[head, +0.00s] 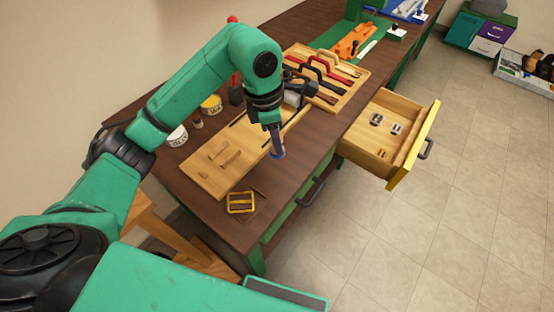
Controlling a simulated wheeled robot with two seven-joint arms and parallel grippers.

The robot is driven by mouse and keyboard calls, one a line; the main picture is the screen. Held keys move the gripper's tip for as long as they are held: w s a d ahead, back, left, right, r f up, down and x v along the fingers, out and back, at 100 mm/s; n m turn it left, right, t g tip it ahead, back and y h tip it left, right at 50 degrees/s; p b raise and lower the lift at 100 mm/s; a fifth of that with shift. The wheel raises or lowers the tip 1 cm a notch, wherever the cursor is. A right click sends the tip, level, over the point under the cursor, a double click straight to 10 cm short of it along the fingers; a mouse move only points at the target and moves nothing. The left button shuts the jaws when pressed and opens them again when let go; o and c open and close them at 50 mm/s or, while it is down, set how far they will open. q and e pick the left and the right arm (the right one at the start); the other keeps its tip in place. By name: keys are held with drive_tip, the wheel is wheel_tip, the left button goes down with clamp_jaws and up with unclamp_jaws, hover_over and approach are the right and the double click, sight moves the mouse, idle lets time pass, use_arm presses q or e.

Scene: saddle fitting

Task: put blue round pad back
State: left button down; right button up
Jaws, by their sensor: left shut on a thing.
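My left gripper (275,141) points down over the front edge of the wooden board on the workbench. It is shut on a small blue round pad (278,154), whose rim shows at the fingertips. The fingers hide part of the pad. I cannot tell whether the pad touches the board or hangs just above it. My right gripper is not in view.
The wooden board (205,178) carries small wooden pieces. A yellow buckle (241,203) lies near the bench's front. An open drawer (371,160) with several buckles juts out at right.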

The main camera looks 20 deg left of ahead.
use_arm(q)
wheel_tip(320, 180, down, 9)
drive_tip(key=shift+r+p, duration=0.1)
drive_tip(key=shift+p, duration=0.8)
drive_tip(key=shift+f, duration=0.2)
drive_tip(key=shift+f+b, duration=0.15)
drive_tip(key=shift+b, duration=0.15)
drive_tip(key=c, duration=0.6)
unclamp_jaws()
